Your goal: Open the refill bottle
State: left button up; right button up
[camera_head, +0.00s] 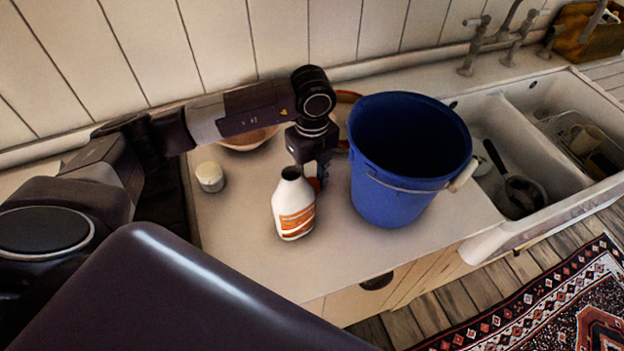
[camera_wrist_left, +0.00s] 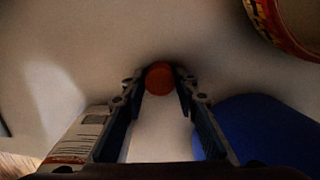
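The refill bottle (camera_head: 294,205) is white with an orange label and stands upright on the counter. Its mouth is dark, open and uncapped. In the left wrist view the bottle (camera_wrist_left: 78,138) is beside the left finger. My left gripper (camera_head: 312,176) points down behind and right of the bottle, low over the counter. It is shut on the round orange-red cap (camera_wrist_left: 159,78), which sits between the fingertips (camera_wrist_left: 160,80); whether the cap touches the counter is unclear. In the head view the bottle and fingers mostly hide the cap. My right gripper is not in view.
A blue bucket (camera_head: 388,192) stands close on the right. A small white-topped jar (camera_head: 210,177) is to the left, and a bowl (camera_head: 248,140) sits behind my arm. A double sink (camera_head: 540,170) with dishes is at the right. The counter's front (camera_head: 345,250) is clear.

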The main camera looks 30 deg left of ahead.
aim_at(313, 183)
pick_arm(q)
jog(key=o, duration=0.4)
jog(key=shift+c, duration=0.2)
jog(key=shift+r, duration=0.3)
notch_tip(313, 183, up, 12)
jog(key=b, duration=0.3)
